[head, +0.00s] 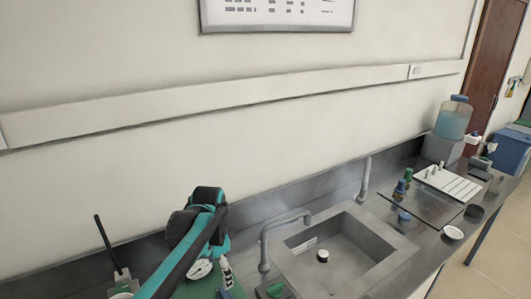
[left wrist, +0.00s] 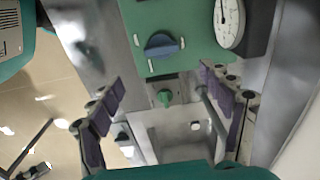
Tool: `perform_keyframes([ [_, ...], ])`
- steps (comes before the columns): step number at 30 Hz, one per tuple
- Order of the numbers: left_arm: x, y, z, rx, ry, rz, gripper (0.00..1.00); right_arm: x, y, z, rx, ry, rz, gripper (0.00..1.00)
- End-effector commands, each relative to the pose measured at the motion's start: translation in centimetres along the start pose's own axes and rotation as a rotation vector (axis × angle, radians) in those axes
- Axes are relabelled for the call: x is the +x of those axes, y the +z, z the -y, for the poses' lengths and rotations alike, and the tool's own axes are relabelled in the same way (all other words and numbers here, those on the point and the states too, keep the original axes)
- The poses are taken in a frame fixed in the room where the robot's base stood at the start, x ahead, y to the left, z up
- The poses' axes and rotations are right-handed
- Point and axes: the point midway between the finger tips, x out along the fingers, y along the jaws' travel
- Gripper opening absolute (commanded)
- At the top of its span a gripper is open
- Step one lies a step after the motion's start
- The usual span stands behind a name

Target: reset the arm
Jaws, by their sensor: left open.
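My left arm (head: 192,243), black and teal, reaches in from the bottom left of the head view, over the bench left of the sink. Its gripper is hard to make out there. In the left wrist view my left gripper (left wrist: 162,85) is open, its purple-padded fingers wide apart with nothing held between them. Beyond the fingers is a green panel (left wrist: 190,45) with a blue knob (left wrist: 162,45) and a round white dial (left wrist: 230,22). I cannot tell whether the fingers touch anything.
A sink (head: 340,252) with a curved tap (head: 285,225) is set in the dark bench. Small bottles, a white rack (head: 450,184) and a blue-water jug (head: 453,118) stand at the right. The wall rises behind.

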Motion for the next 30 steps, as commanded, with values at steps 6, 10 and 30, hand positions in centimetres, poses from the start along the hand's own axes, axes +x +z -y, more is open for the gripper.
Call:
perform_keyframes([
  [6,0.5,4.0,-4.1,-0.266,-0.118,-0.121,0.79,2.0,1.5,0.0,0.0,0.0,0.0,0.0],
  [10,1.6,6.5,-6.7,-0.453,-0.184,-0.224,0.79,3.1,2.3,0.0,0.0,0.0,0.0,0.0],
  [30,7.3,11.7,-12.3,-0.91,-0.275,-0.543,0.79,5.4,3.9,0.0,0.0,0.0,0.0,0.0],
])
